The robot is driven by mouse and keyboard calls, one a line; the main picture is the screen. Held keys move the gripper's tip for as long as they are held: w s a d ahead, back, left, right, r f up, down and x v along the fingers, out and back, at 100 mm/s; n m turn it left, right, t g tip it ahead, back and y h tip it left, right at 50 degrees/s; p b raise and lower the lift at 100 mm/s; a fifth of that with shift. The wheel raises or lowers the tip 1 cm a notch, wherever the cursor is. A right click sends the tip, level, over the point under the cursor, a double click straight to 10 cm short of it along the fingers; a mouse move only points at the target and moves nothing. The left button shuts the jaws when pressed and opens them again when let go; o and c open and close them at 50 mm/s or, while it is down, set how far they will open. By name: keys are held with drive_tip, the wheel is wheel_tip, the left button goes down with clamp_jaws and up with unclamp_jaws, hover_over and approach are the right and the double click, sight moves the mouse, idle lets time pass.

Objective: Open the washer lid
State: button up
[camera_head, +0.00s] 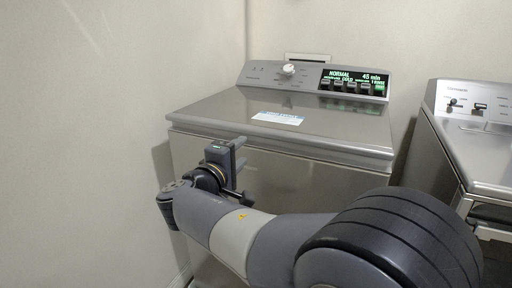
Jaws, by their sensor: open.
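The washer (300,172) is a grey metal top-loader in the middle of the head view. Its lid (225,107) looks shut, lying flat below the control panel, with a white and blue label (278,118) on it. My gripper (243,168) is in front of the washer's front face, left of its middle, a little below the lid's front edge. Its fingers are apart and point toward the washer. I see nothing between them. Whether the fingertips touch the washer cannot be told. My arm hides the lower right part of the washer's front.
The control panel (311,80) stands at the back of the washer, with a white knob (288,70) and a lit display. A second grey appliance (478,150) stands at the right, across a narrow gap. A plain wall (90,130) is at the left.

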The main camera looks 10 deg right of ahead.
sight(259, 135)
drive_tip(key=x, duration=1)
drive_tip(key=shift+w+d+b, duration=0.2)
drive_tip(key=shift+w+b, duration=0.15)
drive_tip(key=shift+b, duration=0.05)
clamp_jaws()
